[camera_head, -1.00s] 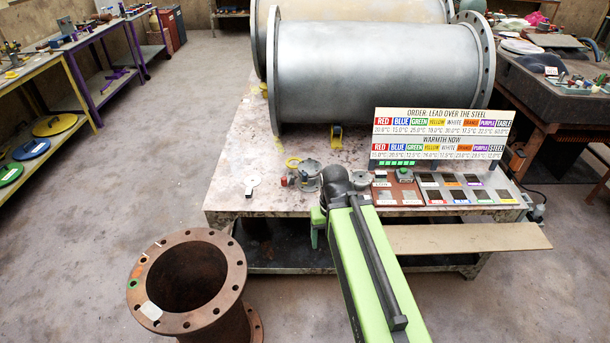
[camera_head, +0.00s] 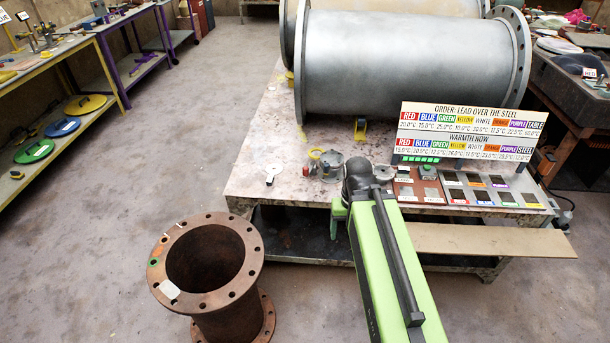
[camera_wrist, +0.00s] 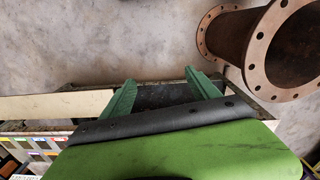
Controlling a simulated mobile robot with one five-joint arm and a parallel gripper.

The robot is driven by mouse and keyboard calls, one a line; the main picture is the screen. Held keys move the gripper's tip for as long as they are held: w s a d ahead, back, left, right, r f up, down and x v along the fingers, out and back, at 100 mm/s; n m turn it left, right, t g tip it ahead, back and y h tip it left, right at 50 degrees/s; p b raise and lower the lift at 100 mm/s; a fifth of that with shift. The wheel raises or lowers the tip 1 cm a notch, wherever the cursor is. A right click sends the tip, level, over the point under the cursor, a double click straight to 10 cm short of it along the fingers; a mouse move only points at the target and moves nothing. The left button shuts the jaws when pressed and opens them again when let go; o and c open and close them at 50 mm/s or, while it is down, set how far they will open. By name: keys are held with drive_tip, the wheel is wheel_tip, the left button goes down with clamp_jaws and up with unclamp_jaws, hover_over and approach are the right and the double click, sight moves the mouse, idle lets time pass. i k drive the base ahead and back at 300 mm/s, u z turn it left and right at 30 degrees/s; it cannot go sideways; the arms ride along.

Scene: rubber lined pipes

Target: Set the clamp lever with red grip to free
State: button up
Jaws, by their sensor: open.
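I cannot make out a clamp lever with a red grip for certain. A small grey device (camera_head: 329,168) stands near the front edge of the steel table, just left of my arm; its details are too small to tell. Small upright fittings (camera_head: 27,42) stand on the yellow-framed bench at the far left, also too small to tell. My gripper (camera_wrist: 160,78) shows in the wrist view with its two green fingers spread and nothing between them. In the head view its green part (camera_head: 338,210) hangs by the table's front edge, with the rest hidden behind my arm.
A large grey pipe (camera_head: 410,62) lies on the steel table (camera_head: 262,170). A sign board (camera_head: 468,132) and colored tiles stand at its right. A rusty flanged pipe (camera_head: 246,300) stands on the floor. A brown board (camera_head: 490,240) juts out at front. Floor at left is clear.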

sight(306, 170)
drive_tip(key=u, duration=0.1)
drive_tip(key=k, duration=0.1)
drive_tip(key=u, duration=2.85)
drive_tip(key=k, duration=0.9)
drive_tip(key=z, duration=1.35)
drive_tip(key=i, duration=1)
drive_tip(key=u, duration=0.05)
